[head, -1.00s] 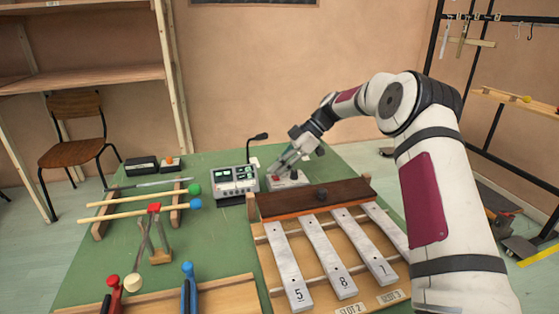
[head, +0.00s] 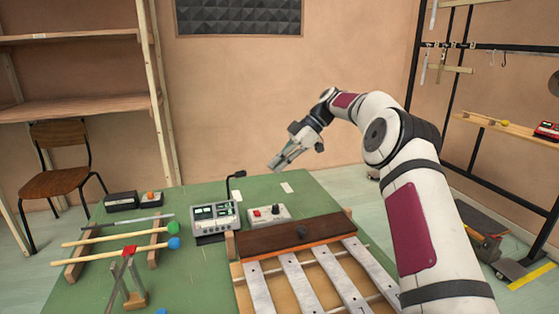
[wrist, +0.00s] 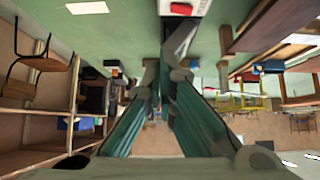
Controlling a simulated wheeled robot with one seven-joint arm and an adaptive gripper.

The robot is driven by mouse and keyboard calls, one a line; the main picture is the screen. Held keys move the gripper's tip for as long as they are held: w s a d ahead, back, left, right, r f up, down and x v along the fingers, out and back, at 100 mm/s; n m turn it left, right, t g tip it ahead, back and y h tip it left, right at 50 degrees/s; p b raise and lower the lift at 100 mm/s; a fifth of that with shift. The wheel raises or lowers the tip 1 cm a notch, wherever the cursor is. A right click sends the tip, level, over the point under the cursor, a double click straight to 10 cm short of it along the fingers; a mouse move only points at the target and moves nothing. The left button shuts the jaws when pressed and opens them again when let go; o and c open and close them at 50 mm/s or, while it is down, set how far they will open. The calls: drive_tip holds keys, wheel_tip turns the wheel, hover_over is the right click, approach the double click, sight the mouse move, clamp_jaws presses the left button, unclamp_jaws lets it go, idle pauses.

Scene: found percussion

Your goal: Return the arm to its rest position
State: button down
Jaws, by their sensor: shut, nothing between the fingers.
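My arm reaches from the right over the green table (head: 195,287) in the head view. My gripper (head: 276,166) is shut and empty, raised in the air with its fingers pointing down and left. It hangs above the small white box with a red button and a black knob (head: 268,215) and touches nothing. In the wrist view, my gripper's fingers (wrist: 165,78) show in the middle, with part of the white box (wrist: 185,8) at the top edge.
A bar instrument with metal bars (head: 297,279) and a dark wooden rail lies below my arm. A grey meter box (head: 214,218) with a gooseneck stands beside the white box. Mallets rest on a rack (head: 152,251) at left. A metal rack (head: 470,120) stands at right.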

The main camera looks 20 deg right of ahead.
drive_tip(key=shift+d+r, duration=0.2)
drive_tip(key=shift+r, duration=0.15)
drive_tip(key=s+a+r+m+h, duration=0.4)
drive_tip(key=s+a+r, duration=0.35)
drive_tip(key=s, duration=0.35)
drive_tip(key=s+r+m+h, duration=0.1)
drive_tip(key=s+r+m, duration=0.1)
drive_tip(key=s, duration=0.5)
drive_tip(key=s+r+m+h, duration=0.2)
drive_tip(key=s+m, duration=0.1)
drive_tip(key=s, duration=0.5)
drive_tip(key=s+d+f+m+h, duration=0.1)
drive_tip(key=s+f+m, duration=0.2)
drive_tip(key=s, duration=0.6)
drive_tip(key=s+d+f+m+t, duration=0.1)
drive_tip(key=s+f+m, duration=0.2)
drive_tip(key=s, duration=0.7)
drive_tip(key=s+d+f+m+h, duration=0.1)
drive_tip(key=s+d+f+m, duration=0.2)
drive_tip(key=s, duration=0.6)
wheel_tip(320, 180, up, 19)
drive_tip(key=a+t+p, duration=0.1)
drive_tip(key=t+p, duration=0.2)
drive_tip(key=p, duration=1.4)
drive_tip(key=shift+s+a+f+p, duration=0.2)
drive_tip(key=shift+s+a+p, duration=0.05)
drive_tip(key=shift+p, duration=0.1)
drive_tip(key=c, duration=2.3)
unclamp_jaws()
